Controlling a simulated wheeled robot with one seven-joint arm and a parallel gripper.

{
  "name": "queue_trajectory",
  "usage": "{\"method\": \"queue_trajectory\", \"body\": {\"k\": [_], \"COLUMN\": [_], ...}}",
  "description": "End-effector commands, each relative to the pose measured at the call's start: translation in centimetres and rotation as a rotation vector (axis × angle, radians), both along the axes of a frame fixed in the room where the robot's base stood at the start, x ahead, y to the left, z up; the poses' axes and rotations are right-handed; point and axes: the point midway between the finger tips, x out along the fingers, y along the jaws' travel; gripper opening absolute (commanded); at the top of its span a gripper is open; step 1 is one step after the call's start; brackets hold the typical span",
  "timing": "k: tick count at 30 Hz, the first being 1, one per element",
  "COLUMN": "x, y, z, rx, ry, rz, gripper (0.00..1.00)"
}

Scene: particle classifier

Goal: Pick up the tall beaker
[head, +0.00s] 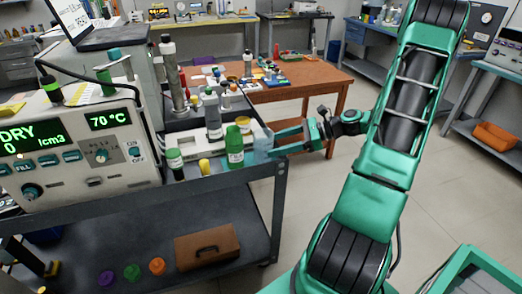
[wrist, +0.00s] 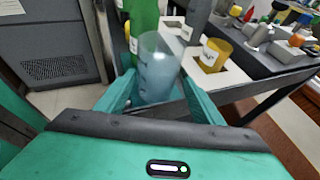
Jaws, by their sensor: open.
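The tall beaker (wrist: 158,70) is a translucent pale blue cylinder, seen in the middle of the wrist view, upright near the bench edge. In the head view the beaker (head: 262,142) shows at the right end of the bench, just right of a green bottle (head: 234,146). My gripper (wrist: 160,95) is open, with one teal finger on each side of the beaker. In the head view my gripper (head: 272,140) reaches in from the right at the beaker. I cannot tell whether the fingers touch it; its lower part is hidden.
The green bottle stands close beside the beaker. A yellow labelled beaker (wrist: 215,55) and a grey bottle (head: 212,112) are near. A white machine (head: 80,150) fills the bench's left. A wooden table (head: 300,75) stands behind.

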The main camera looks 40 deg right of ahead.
Motion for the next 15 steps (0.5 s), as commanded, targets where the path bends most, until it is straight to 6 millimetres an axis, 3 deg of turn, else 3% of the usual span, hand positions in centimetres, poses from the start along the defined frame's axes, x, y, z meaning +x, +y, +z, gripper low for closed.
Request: {"method": "queue_trajectory", "body": {"k": [15], "x": [2.7], "y": [4.1], "z": [-2.0], "rx": [-0.001], "ry": [0.0], "rz": [0.002], "gripper": [0.61]}}
